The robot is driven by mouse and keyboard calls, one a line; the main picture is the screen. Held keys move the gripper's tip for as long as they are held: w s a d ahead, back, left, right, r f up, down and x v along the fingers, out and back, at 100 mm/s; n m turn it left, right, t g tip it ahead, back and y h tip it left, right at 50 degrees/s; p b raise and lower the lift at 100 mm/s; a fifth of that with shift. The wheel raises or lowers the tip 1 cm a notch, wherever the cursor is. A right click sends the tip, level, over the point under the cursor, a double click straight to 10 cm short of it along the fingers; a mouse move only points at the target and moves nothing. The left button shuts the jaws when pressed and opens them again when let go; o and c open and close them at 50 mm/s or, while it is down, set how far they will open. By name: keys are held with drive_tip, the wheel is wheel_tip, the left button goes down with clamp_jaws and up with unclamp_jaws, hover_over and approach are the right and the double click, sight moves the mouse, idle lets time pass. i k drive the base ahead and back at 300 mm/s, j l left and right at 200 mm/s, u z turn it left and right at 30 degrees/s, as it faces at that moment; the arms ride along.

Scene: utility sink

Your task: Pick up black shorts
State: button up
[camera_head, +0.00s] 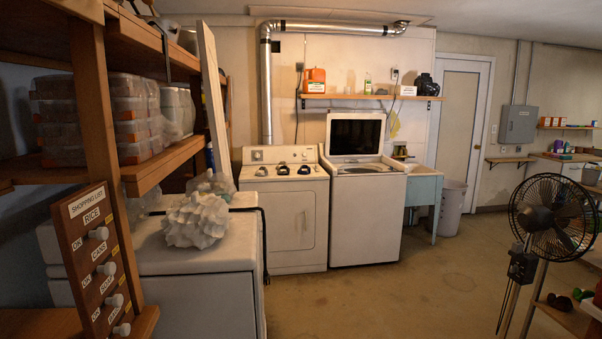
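I cannot make out black shorts for certain. A dark, lumpy item (427,85) sits at the right end of the wall shelf (345,97); it is too small to tell what it is. Small dark shapes (305,170) also show on top of the left white machine (285,222), too small to identify. A pale blue utility sink (425,190) stands right of the open-lidded washer (366,220); the inside of its basin is hidden from here. My gripper is not in view.
A wooden shelf rack (97,110) and a white chest (205,262) with a white coral-like lump (196,221) fill the left. A black fan (553,216) stands at the right. A grey bin (450,208) is beside the sink. The middle floor is clear.

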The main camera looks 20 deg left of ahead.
sight(283, 171)
drive_tip(key=i+u, duration=0.35)
drive_tip(key=i, duration=3.65)
drive_tip(key=i+l+u, duration=0.1)
drive_tip(key=i+u, duration=0.35)
drive_tip(key=i+l+u, duration=0.4)
drive_tip(key=i, duration=0.2)
drive_tip(key=i+l+u, duration=0.3)
drive_tip(key=i+u, duration=0.15)
drive_tip(key=i+l+u, duration=0.45)
drive_tip(key=l, duration=0.15)
drive_tip(key=i+l+u, duration=0.25)
drive_tip(key=l+u, duration=0.15)
drive_tip(key=l, duration=0.25)
